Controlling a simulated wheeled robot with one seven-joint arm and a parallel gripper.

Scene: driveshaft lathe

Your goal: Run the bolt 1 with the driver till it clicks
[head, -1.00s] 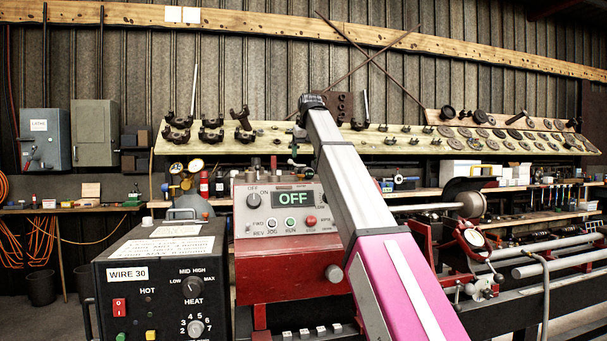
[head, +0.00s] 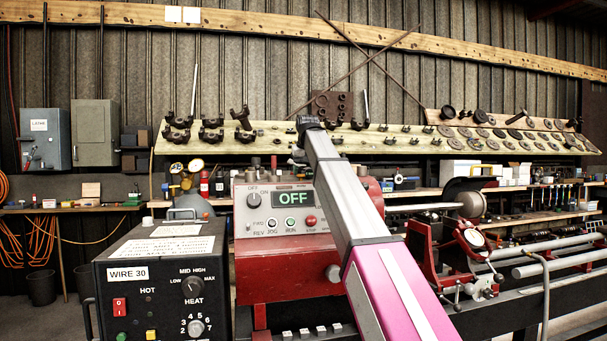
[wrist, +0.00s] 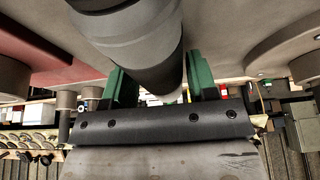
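In the wrist view, the green fingers of my gripper (wrist: 160,85) stand on either side of a thick dark grey cylinder, which looks like the driver (wrist: 135,45). The fingers appear closed against its sides. The driver runs from the top edge down between the fingers, and its working tip cannot be made out. In the head view, my arm reaches up over the lathe and hides my gripper and the driver. I cannot tell which piece is bolt 1, nor whether the driver touches it.
The red lathe headstock (head: 285,270) has a panel reading OFF (head: 295,198). A black heater box (head: 160,275) stands left of it. The lathe bed and rails (head: 560,250) extend right. A wooden shelf (head: 400,143) with metal parts is behind.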

